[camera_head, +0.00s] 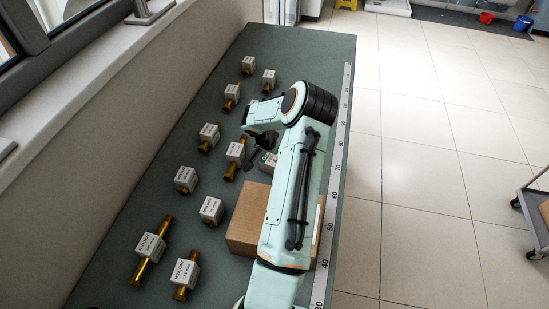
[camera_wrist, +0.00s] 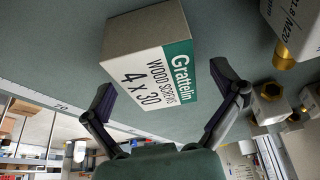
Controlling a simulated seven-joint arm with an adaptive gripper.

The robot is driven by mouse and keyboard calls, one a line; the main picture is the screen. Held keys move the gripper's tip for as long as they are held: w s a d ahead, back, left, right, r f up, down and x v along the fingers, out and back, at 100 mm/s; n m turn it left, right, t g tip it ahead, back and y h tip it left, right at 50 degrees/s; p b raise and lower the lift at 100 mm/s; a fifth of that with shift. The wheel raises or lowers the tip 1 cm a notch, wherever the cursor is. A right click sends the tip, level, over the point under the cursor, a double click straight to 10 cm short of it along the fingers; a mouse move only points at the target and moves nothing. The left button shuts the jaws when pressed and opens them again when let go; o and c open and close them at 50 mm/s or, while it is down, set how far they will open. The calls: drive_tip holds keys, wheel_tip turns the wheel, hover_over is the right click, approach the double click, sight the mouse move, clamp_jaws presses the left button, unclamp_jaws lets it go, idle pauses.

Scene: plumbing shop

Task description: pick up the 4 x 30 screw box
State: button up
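The 4 x 30 screw box (camera_wrist: 158,72) fills the middle of the wrist view. It is a cardboard carton with a white and green label reading "Grattelin WOOD SCREWS 4 x 30". My gripper (camera_wrist: 165,103) is open, with one dark finger to each side of the box's labelled end; I cannot tell whether either finger touches it. In the head view, a small part of the box (camera_head: 268,161) shows on the bench beside my gripper (camera_head: 254,157); my arm hides the rest.
A large cardboard box (camera_head: 247,213) stands on the green bench (camera_head: 300,50), partly behind my arm. Several white-labelled brass fittings, such as one near the gripper (camera_head: 235,153), stand to the left. A measuring strip (camera_head: 341,130) runs along the right edge.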

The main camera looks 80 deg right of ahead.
drive_tip(key=c, duration=1.3)
drive_tip(key=shift+o, duration=0.2)
